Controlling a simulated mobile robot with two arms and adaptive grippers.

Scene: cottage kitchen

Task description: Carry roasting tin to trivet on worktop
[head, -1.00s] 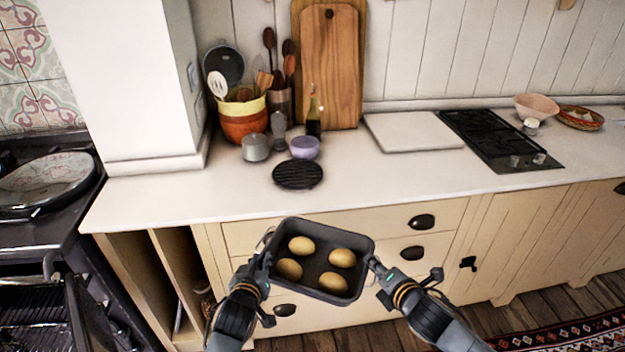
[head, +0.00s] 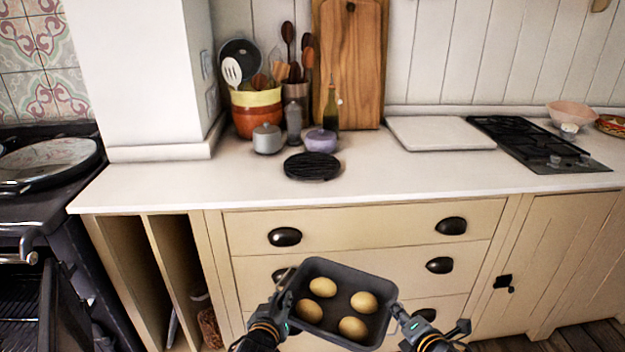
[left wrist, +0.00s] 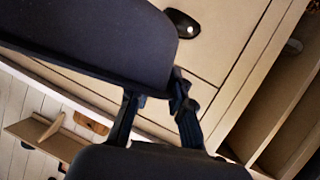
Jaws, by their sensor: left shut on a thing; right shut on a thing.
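The dark roasting tin (head: 337,310) holds several round golden potatoes or rolls (head: 352,328). It is in the air in front of the drawers, below the level of the worktop (head: 250,188). My left gripper (head: 287,296) is shut on the tin's left side. My right gripper (head: 396,309) is shut on its right side. The left wrist view shows the left fingers (left wrist: 155,115) against the dark tin (left wrist: 95,35). The black round trivet (head: 312,167) lies bare on the worktop near its front edge, beyond the tin.
Behind the trivet stand a lilac bowl (head: 321,140), a grey lidded pot (head: 267,139), a bottle (head: 331,117) and a utensil crock (head: 258,112). A white board (head: 440,133) and black hob (head: 535,145) lie right. The worktop beside the trivet is clear. An open oven (head: 40,310) is left.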

